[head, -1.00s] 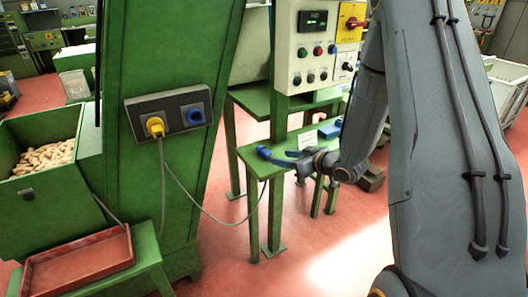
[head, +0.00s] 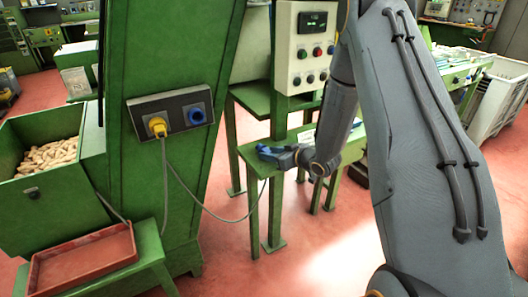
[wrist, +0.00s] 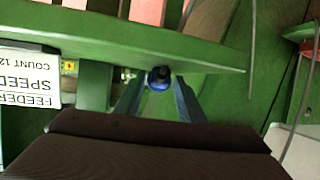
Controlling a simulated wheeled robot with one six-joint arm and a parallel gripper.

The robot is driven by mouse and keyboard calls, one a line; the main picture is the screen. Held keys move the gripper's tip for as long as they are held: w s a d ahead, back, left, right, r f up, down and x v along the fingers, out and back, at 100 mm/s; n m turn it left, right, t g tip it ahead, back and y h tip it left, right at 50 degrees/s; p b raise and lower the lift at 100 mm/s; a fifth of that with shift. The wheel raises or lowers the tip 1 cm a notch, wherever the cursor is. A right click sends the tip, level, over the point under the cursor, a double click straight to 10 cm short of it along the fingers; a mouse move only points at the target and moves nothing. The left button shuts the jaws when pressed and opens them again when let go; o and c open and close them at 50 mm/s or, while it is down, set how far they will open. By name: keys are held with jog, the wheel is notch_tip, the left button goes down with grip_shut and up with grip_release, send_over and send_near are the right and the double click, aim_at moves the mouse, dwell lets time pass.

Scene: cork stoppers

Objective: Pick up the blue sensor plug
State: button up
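The blue sensor plug (wrist: 158,80) shows in the wrist view as a small round blue body with a dark centre, between the fingertips at a green edge. My gripper (wrist: 159,90) has its two blue-grey fingers apart, one on each side of the plug, and I see no clear contact. In the head view my gripper (head: 275,154) is low at the left end of the green bench (head: 245,160). Blue shows there, but plug and fingers are hard to tell apart. The socket panel (head: 172,112) on the green machine has a yellow plug (head: 157,127) and a blue socket (head: 196,116).
A grey cable (head: 200,207) hangs from the yellow plug towards the bench. A control box (head: 307,50) stands above the bench. A bin of corks (head: 48,156) and a red tray (head: 85,262) are at the left. A white label (wrist: 28,78) shows in the wrist view.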

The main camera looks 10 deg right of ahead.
grip_shut()
jog(key=shift+r, duration=0.1)
